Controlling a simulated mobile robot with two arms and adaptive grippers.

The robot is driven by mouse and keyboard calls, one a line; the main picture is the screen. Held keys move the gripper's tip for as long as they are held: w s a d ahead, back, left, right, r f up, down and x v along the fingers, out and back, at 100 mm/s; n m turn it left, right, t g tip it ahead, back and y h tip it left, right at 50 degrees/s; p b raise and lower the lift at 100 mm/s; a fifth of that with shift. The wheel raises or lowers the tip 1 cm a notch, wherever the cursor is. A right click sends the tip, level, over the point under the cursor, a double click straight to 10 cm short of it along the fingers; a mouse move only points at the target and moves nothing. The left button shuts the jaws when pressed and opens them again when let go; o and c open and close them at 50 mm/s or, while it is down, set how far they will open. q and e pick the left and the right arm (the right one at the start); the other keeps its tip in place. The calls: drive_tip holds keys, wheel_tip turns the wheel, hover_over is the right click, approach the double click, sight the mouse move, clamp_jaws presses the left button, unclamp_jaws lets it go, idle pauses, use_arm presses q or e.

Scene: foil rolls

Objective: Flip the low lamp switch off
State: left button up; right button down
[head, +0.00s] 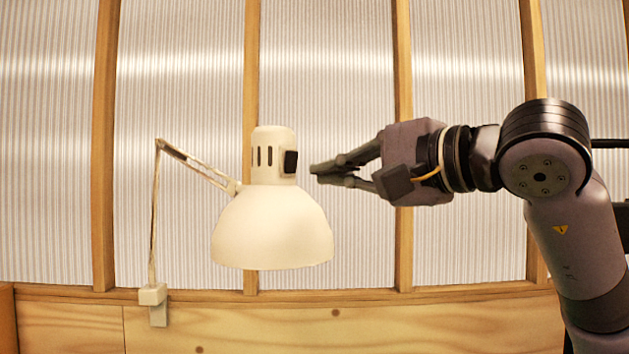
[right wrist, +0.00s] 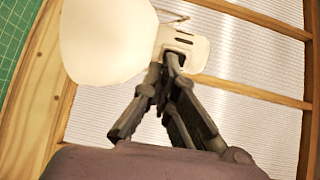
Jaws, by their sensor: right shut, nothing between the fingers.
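A cream desk lamp (head: 270,232) hangs on a jointed arm in the middle of the head view, its shade facing down. A small black switch (head: 290,162) sits on the right side of the lamp's upper housing. My right gripper (head: 315,172) comes in from the right, level with the lower part of the switch, its fingers shut and empty. The fingertips look a little apart from the switch in the head view. In the right wrist view the fingertips (right wrist: 168,62) overlap the lamp housing (right wrist: 190,48) and hide the switch. My left gripper is not in view.
The lamp's arm (head: 152,220) is clamped by a bracket (head: 153,295) to a wooden ledge (head: 420,296). Behind stand ribbed translucent panels with wooden posts (head: 403,100). A green mat (right wrist: 12,35) shows at the wrist view's left edge.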

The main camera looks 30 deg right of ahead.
use_arm(q)
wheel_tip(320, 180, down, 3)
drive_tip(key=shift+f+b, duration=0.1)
drive_tip(key=shift+b, duration=0.9)
use_arm(e)
drive_tip(key=s+d+f, duration=0.1)
drive_tip(key=s+d, duration=0.1)
drive_tip(key=s, duration=0.4)
drive_tip(key=shift+s+d+f, duration=0.2)
drive_tip(key=shift+d+f, duration=0.1)
drive_tip(key=shift+f, duration=0.1)
